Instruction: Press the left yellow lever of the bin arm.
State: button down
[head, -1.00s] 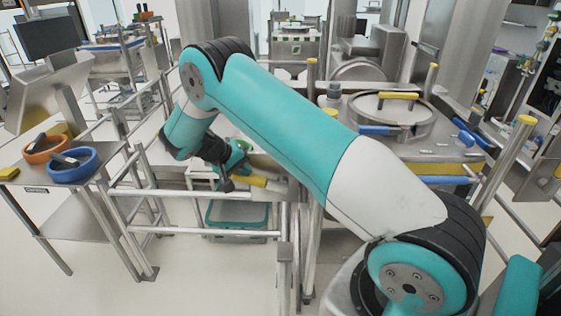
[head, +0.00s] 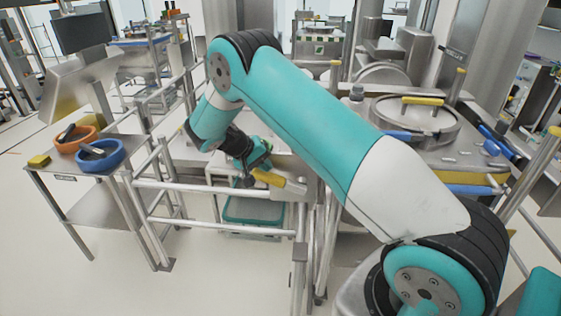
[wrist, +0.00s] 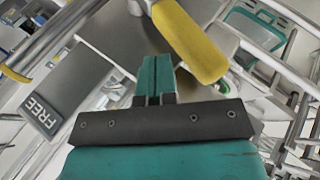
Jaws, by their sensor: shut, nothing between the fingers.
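A yellow lever (head: 268,178) sits at the end of a grey metal bin arm, just right of my gripper (head: 246,180) in the head view. In the wrist view the yellow lever (wrist: 190,40) is large and lies slanted just beyond and to the right of my gripper's fingertips (wrist: 155,70). The fingers are together and empty. I cannot tell whether they touch the lever. A teal bin (head: 252,211) stands low behind the rails, below the lever. It also shows at the upper right of the wrist view (wrist: 268,17).
Metal rails (head: 215,229) surround the bin station. A steel side table (head: 95,190) at left holds an orange bowl (head: 75,140), a blue bowl (head: 100,156) and a yellow block (head: 39,161). A round lidded vessel (head: 410,125) stands at right. Floor is clear at front left.

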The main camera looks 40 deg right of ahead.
jog(key=b+v, duration=0.2)
jog(key=v, duration=0.9)
jog(key=shift+d+r+b, duration=0.3)
jog(key=shift+d+r, duration=0.05)
jog(key=shift+d, duration=0.1)
jog(key=shift+s, duration=0.1)
jog(key=s+a+r+n+t+y+b, duration=0.1)
jog(key=s+a+r+n+t+y, duration=0.2)
jog(key=s+a+r+n+y, duration=0.65)
jog(key=s+a+n+y, duration=0.1)
jog(key=s+a, duration=0.4)
jog(key=s, duration=0.7)
jog(key=s+a+n+g+y, duration=0.1)
jog(key=s+a, duration=0.4)
jog(key=s, duration=0.7)
jog(key=shift+s+r+n+g+y+b, duration=0.2)
jog(key=shift+r+n+g+y+b, duration=0.1)
jog(key=shift+n+y, duration=0.05)
